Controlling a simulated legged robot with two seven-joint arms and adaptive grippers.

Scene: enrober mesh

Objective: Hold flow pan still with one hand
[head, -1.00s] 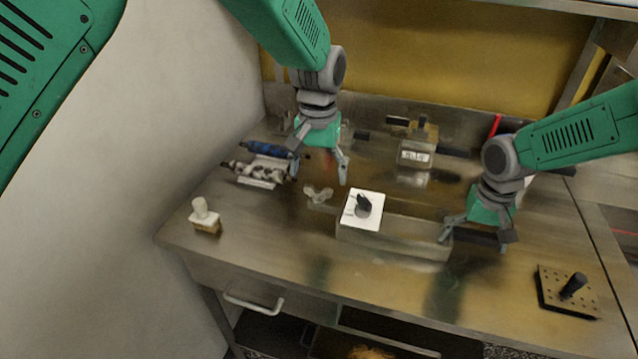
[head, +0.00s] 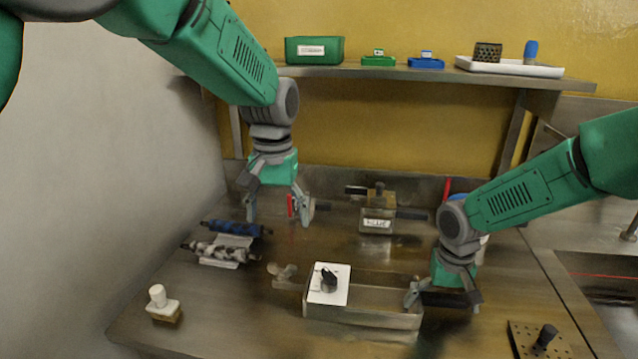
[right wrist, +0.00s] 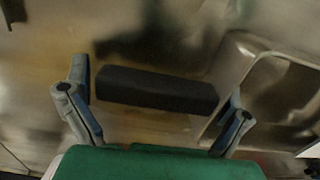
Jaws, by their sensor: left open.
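A shallow metal pan (head: 385,300) sits on the steel table; I take it to be the flow pan. A white plate with a black knob (head: 330,283) covers its left part. A black bar handle (head: 445,298) extends from its right end. My right gripper (head: 443,304) is at this handle, fingers spread toward its two ends. The right wrist view shows the handle (right wrist: 157,89) lengthwise between the fingers, with the pan's rim (right wrist: 232,62) at right; contact is unclear. My left gripper (head: 278,215) is open above the table, behind and left of the pan.
Blue and white rollers (head: 225,240) lie at left, with a white-knobbed block (head: 163,305) in front. A labelled metal box (head: 377,220) with black handles stands behind the pan. A perforated plate (head: 535,342) is front right. A shelf (head: 420,72) with trays spans the back.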

